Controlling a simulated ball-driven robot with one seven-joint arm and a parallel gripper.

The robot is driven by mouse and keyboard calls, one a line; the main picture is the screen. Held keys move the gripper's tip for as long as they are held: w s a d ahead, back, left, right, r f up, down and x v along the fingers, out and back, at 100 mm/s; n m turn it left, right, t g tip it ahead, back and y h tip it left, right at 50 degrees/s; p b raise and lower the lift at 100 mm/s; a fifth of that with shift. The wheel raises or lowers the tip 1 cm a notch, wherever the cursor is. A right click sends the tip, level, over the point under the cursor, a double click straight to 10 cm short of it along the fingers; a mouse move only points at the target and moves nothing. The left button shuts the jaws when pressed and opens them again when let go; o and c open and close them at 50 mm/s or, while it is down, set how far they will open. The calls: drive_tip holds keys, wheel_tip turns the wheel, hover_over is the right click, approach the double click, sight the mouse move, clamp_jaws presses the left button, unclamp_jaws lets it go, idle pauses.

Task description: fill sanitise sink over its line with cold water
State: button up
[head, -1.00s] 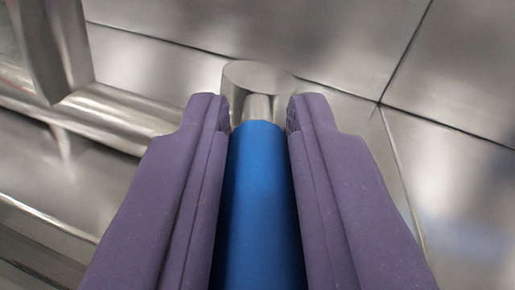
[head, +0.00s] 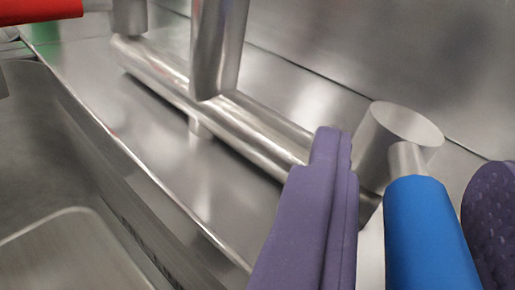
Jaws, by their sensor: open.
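The blue tap handle (head: 428,235) is a cylinder on a short metal stem at the lower right of the head view. The stem joins a round metal tap body (head: 398,128). My gripper (head: 408,155) is open. Its two purple fingers stand on either side of the blue handle, with a visible gap to the left finger; the right finger is partly cut off by the frame. A metal basin (head: 70,245) lies at the lower left, with only part of it in view. No water and no fill line show.
A horizontal metal pipe (head: 165,82) runs from the tap body to the upper left, with an upright spout pipe (head: 218,50) rising from it. A red handle (head: 40,10) is at the top left. A steel wall (head: 400,50) stands behind.

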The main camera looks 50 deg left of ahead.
wheel_tip(320, 180, up, 3)
drive_tip(key=shift+r+p, duration=0.15)
drive_tip(key=shift+p, duration=0.8)
drive_tip(key=shift+s+d+r+p, duration=0.2)
drive_tip(key=shift+s+r+p, duration=0.2)
drive_tip(key=shift+s, duration=0.25)
drive_tip(key=s+d+p, duration=0.3)
drive_tip(key=s, duration=1.1)
drive_tip(key=shift+d+r, duration=0.3)
drive_tip(key=shift+r, duration=0.15)
idle(4.4)
